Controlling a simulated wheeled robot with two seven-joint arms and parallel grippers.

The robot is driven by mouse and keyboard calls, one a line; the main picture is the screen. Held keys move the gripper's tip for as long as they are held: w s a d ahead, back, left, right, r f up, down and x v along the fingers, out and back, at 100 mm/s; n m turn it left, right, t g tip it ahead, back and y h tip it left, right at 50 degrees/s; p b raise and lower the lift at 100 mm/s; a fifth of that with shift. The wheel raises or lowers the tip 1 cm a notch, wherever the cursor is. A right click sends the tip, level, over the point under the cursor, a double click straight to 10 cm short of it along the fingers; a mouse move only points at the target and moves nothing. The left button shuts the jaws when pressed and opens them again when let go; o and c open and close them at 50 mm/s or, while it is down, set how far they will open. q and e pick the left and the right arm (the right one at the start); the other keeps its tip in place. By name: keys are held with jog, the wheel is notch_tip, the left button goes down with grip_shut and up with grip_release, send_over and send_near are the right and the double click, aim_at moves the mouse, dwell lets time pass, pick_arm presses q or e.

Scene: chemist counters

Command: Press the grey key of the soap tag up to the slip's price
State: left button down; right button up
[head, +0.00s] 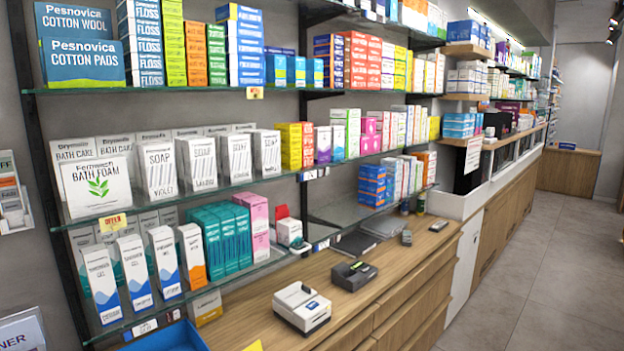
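White soap boxes stand in a row on the middle glass shelf, among them a soap box (158,170) marked violet and another soap box (196,163) to its right. Small white tags (317,173) sit on the shelf edge farther right. I cannot tell which tag belongs to the soap, and no grey key or price can be made out. No slip can be identified for sure; a yellow paper corner (253,346) shows at the bottom edge. Neither of my grippers is in view.
A white device (301,307) and a dark device (354,275) stand on the wooden counter (245,318). A blue tray (165,338) is at the lower left. The floor (530,270) at right is clear.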

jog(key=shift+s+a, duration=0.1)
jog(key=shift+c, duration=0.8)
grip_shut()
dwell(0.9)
